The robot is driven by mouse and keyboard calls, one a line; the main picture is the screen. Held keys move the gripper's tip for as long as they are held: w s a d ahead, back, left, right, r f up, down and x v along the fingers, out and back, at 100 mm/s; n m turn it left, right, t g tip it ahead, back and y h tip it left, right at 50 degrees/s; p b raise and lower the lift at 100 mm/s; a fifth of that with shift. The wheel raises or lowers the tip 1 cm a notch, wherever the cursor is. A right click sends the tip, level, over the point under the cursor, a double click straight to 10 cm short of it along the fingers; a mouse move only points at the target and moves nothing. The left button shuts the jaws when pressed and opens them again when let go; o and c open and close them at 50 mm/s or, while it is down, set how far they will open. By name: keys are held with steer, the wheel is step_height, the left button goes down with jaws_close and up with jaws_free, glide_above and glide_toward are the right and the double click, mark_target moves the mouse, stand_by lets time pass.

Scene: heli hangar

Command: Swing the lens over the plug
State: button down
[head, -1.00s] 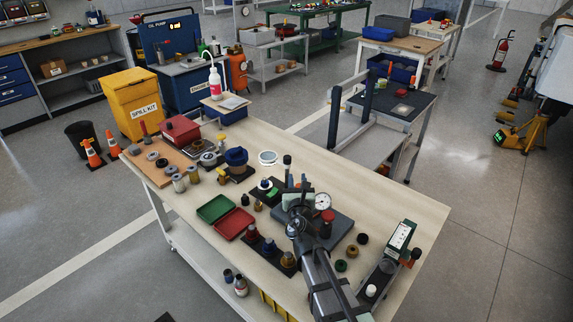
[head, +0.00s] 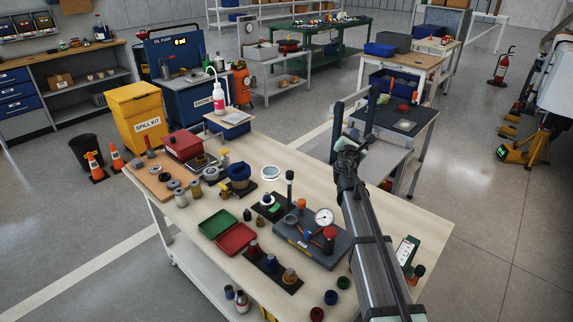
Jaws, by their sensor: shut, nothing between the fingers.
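A round lens with a pale rim (head: 271,173) hangs over the wooden bench, left of a black upright post (head: 290,184). A small white-topped piece (head: 267,199), perhaps the plug, stands on a dark base (head: 262,210) with a green patch, below the lens in the picture. The lens appears off to the far side of this piece, not over it. My gripper (head: 346,144) is at the end of my arm, up and right of the lens and post, apart from both.
A grey plate with a dial gauge (head: 324,217) and a red-topped post (head: 330,236) lies right of the dark base. Green (head: 218,222) and red (head: 236,239) trays sit to the left.

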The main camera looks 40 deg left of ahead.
mark_target(277, 172)
steer(key=w+m+g+h, duration=0.2)
steer(key=w+m+h, duration=0.3)
steer(key=w+m, duration=0.55)
steer(key=s+a+f+m+g+y, duration=0.2)
steer(key=a+f+m+g, duration=0.5)
steer(key=a+m+g, duration=0.15)
steer(key=s+a+m+g+y, duration=0.1)
steer(key=s+a+g, duration=0.1)
steer(key=s+g, duration=0.4)
steer(key=s+a+m+g+y, duration=0.1)
steer(key=s+a+g, duration=0.25)
steer(key=s, duration=0.45)
steer(key=s+a+f, duration=0.6)
steer(key=f, duration=0.2)
steer(key=shift+g, duration=0.3)
